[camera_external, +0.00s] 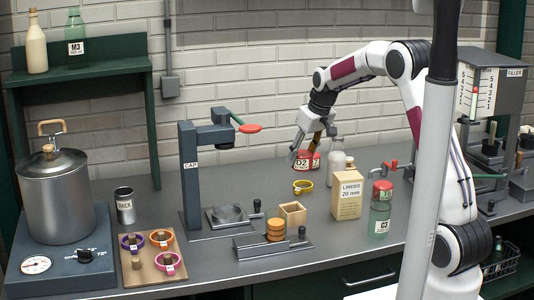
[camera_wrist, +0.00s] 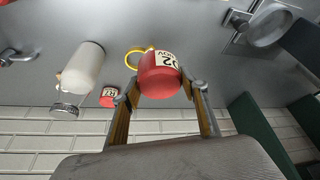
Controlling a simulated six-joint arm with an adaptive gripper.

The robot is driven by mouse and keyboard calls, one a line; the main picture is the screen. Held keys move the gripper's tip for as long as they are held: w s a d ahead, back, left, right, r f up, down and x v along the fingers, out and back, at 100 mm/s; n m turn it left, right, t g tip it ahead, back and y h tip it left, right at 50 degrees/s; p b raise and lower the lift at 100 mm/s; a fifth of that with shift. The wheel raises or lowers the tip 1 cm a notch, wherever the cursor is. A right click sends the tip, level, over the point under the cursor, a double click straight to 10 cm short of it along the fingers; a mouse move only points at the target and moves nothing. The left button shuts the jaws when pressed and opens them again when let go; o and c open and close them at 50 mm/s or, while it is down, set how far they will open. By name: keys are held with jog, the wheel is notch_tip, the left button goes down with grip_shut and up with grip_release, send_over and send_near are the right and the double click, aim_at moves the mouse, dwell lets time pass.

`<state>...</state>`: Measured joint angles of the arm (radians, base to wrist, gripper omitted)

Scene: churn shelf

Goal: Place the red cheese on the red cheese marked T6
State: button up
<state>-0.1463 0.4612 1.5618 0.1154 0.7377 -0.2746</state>
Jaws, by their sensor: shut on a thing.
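My gripper (camera_external: 305,150) is shut on a red cheese (camera_external: 303,163), a short red cylinder with a white label. In the wrist view my gripper (camera_wrist: 163,92) has one finger on each side of the red cheese (camera_wrist: 158,82), whose label seems to read 02 NOV. A second, smaller-looking red piece (camera_wrist: 109,97) with a white label sits apart from it, near the white bottle. It also shows just right of the held cheese in the external view (camera_external: 316,160). Its label is too small to read surely. Whether the held cheese touches the counter is unclear.
A white bottle (camera_external: 337,160) stands close right of my gripper. The LINERS box (camera_external: 347,195), a green jar (camera_external: 380,221) under a red labelled piece (camera_external: 382,190), and the CAP press (camera_external: 190,170) stand around.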

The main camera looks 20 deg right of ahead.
jog(key=s+d+r+m, duration=0.1)
jog(key=s+d, duration=0.1)
jog(key=d, duration=0.6)
jog(key=s+d+r+m+h, duration=0.1)
jog(key=s+d+r, duration=0.1)
jog(key=d, duration=0.6)
jog(key=s+d+r+m, duration=0.1)
jog(key=s+d, duration=0.3)
jog(key=d, duration=0.4)
jog(key=shift+d+r+m+h, duration=0.3)
jog(key=shift+d+r+m, duration=0.1)
jog(key=shift+m, duration=0.1)
jog(key=shift+f, duration=0.15)
send_near(373, 179)
jog(key=shift+w+f, duration=0.25)
jog(key=shift+w, duration=0.35)
jog(key=shift+f, duration=1.9)
jog(key=shift+f, duration=0.1)
